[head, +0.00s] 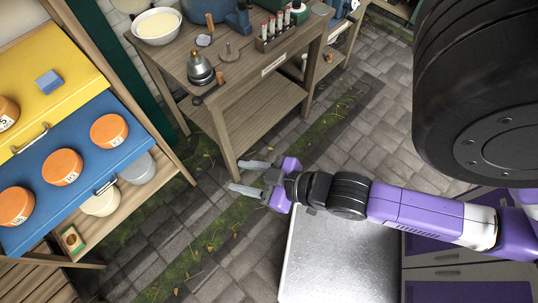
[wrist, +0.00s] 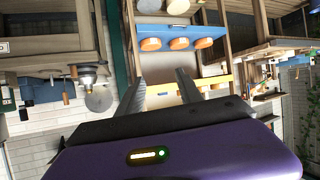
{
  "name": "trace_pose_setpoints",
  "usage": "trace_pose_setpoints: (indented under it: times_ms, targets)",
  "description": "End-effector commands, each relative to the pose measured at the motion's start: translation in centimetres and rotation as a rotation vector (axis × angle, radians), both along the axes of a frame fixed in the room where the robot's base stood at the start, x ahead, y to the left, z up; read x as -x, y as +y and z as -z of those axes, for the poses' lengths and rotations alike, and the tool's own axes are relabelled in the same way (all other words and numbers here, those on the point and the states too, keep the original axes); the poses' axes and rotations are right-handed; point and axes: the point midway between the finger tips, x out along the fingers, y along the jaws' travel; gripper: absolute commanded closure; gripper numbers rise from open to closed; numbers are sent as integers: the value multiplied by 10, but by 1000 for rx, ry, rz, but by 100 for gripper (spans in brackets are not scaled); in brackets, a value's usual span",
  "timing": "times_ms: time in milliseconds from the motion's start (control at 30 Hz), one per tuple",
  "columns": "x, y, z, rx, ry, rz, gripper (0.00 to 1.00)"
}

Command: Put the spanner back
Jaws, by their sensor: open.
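My gripper (head: 243,176) is open, with its two grey fingers apart and nothing between them. It is over the paved floor, in front of the wooden workbench (head: 262,88). In the wrist view, which is upside down, my gripper (wrist: 162,88) points toward the shelf with orange tubs. I cannot make out a spanner for certain in either view. A small dark-handled tool (head: 205,96) lies at the workbench's front left edge, too small to identify.
A shelf at left has a blue drawer (head: 92,140) with orange tubs (head: 62,167) and a yellow drawer (head: 45,75). The workbench holds a white bowl (head: 157,25), a metal bell-shaped item (head: 200,68) and a rack (head: 270,38). Floor between shelf and bench is clear.

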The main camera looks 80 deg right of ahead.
Motion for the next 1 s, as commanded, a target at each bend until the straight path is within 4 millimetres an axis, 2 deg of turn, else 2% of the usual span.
trace_pose_setpoints:
  times_ms: [33, 200, 300, 400, 767, 867, 1000]
  targets:
    - [17, 14, -13, -8, -22, -34, 57]
    - [51, 42, -62, -33, -119, -107, 57]
    - [62, 50, -82, -42, -158, -131, 57]
    - [68, 53, -94, -48, -181, -141, 57]
    - [69, 54, -97, -49, -189, -144, 57]
    - [69, 54, -88, -49, -189, -144, 57]
    - [69, 54, -64, -49, -189, -143, 57]
